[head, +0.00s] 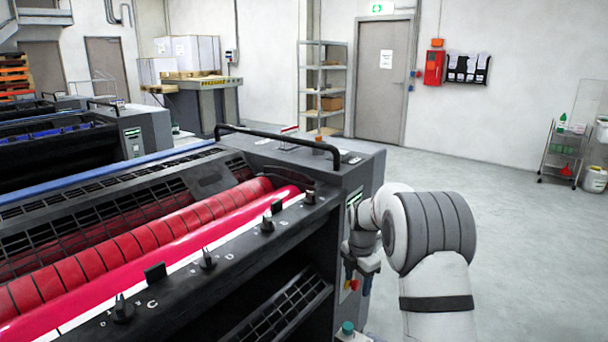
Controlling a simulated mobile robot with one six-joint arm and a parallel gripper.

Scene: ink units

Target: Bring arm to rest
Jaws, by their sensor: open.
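My arm comes up from the bottom right and bends left at a large white and grey joint. My gripper (361,279) hangs at its end, pointing down, small in the picture and partly merged with the colours behind it. It is open, and I see nothing held in it. It is beside the near right end of the ink unit (262,240), a dark machine with a red segmented roller (140,236) and a bright magenta ink roller (165,262). I cannot tell whether the gripper touches the machine's side.
A black handrail (275,134) crosses the top of the machine. A green-capped container (347,328) stands low below the gripper. A shelf rack (322,90), a door (382,80) and a cart (563,150) are farther back. The grey floor at right is clear.

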